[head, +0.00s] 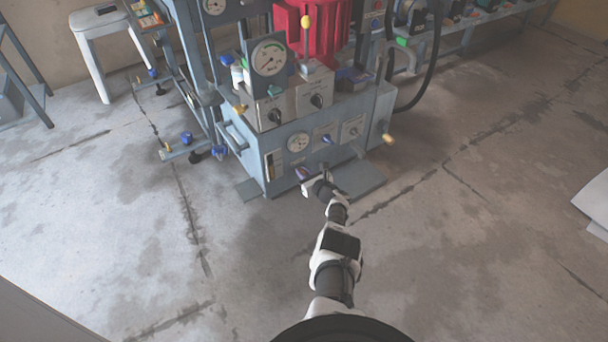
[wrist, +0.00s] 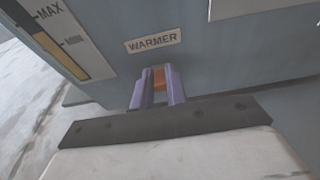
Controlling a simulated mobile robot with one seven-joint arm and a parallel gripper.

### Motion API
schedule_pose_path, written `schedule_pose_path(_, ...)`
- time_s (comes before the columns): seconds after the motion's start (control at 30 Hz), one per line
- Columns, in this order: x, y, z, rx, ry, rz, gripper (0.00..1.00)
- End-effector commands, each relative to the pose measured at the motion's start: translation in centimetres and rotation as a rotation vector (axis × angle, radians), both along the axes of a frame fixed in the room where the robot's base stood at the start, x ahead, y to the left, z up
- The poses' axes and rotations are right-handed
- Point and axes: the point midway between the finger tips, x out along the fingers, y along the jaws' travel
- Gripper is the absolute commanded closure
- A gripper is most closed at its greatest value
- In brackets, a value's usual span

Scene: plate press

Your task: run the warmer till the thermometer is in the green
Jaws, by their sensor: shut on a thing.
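The blue press cabinet (head: 330,140) stands ahead. In the wrist view, a WARMER label (wrist: 153,40) is on its front panel, with a small orange control (wrist: 159,79) just below. My gripper (wrist: 158,84) has its purple fingers shut on this orange control, hiding most of it. In the head view my gripper (head: 308,178) is low at the cabinet's front. A round dial (head: 298,142) is on the front panel and a larger dial (head: 269,58) stands on top. Their faces are too small to read, and I cannot tell which is the thermometer.
A MAX/MIN level gauge (wrist: 58,35) is left of the label. Two dark knobs (head: 275,115) (head: 317,100) sit on grey boxes above. A white stool (head: 100,28) stands at back left.

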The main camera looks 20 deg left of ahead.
Motion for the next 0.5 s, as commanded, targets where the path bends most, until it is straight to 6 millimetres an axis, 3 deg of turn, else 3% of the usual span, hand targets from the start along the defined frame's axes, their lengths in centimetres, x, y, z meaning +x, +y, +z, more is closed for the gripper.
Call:
schedule_pose_path(0.23,-0.02,0.02,0.01,-0.001,-0.002,0.001,1.0)
schedule_pose_path(0.27,-0.02,0.02,0.01,-0.002,-0.001,0.001,0.83)
schedule_pose_path(0.3,-0.02,0.02,0.01,-0.002,-0.001,0.001,0.78)
schedule_pose_path(0.4,-0.02,0.01,0.01,-0.002,-0.001,0.001,0.65)
schedule_pose_path(0.5,-0.02,-0.01,0.01,-0.001,0.0,0.0,0.64)
